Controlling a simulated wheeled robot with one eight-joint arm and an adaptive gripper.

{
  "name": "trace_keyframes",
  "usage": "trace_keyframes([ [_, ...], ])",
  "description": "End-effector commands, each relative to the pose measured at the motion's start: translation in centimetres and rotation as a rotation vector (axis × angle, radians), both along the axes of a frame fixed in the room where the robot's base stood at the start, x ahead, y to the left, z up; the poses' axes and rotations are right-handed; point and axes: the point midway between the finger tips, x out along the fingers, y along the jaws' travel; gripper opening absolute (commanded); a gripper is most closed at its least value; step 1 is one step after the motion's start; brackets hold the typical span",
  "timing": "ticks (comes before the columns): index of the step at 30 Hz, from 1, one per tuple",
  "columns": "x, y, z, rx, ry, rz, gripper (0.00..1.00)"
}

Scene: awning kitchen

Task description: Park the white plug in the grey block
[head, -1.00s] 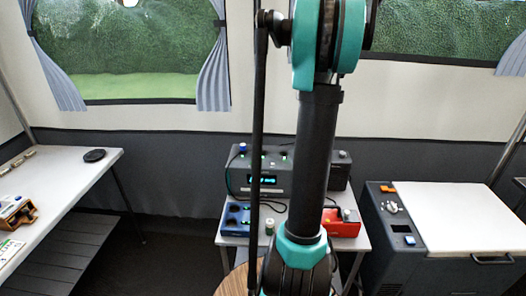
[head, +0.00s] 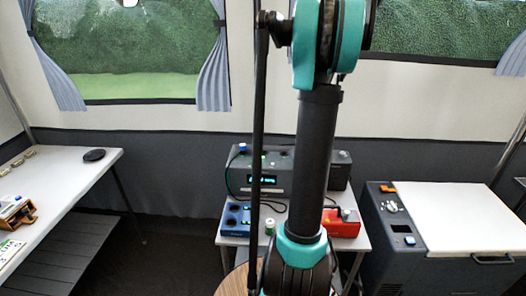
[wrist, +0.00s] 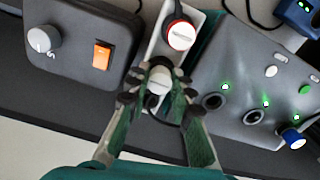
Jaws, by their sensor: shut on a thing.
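In the wrist view my gripper (wrist: 157,97) has its fingers closed around the white plug (wrist: 158,79), whose round pale top shows between the tips. The plug is at the near end of a narrow pale grey block (wrist: 157,40). The plug's lower end is hidden, so I cannot tell whether it sits in the block or is just above it. A red-ringed plug with a white top (wrist: 181,35) stands at the block's far end. In the head view my arm hides the gripper, the white plug and the block.
In the wrist view a dark box with a knob and orange switch (wrist: 102,55) lies left of the block. A grey power unit (wrist: 225,75) with green lights and open sockets lies right. The head view shows a blue holder (head: 234,219) and a red box (head: 342,225) on the table.

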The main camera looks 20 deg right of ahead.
Motion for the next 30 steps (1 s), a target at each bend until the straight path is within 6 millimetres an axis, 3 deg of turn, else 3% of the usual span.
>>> trace_keyframes([
  [17,0.02,-0.01,-0.32,0.000,0.000,0.000,0.00],
  [18,0.02,-0.01,-0.30,0.000,0.000,0.000,0.27],
  [21,0.02,-0.01,-0.30,0.000,0.000,0.000,0.39],
  [23,0.02,-0.01,-0.30,0.000,0.000,0.000,0.46],
  [29,0.01,0.00,-0.30,0.000,0.000,0.000,0.46],
  [30,0.01,-0.01,-0.30,0.000,0.000,0.000,0.50],
])
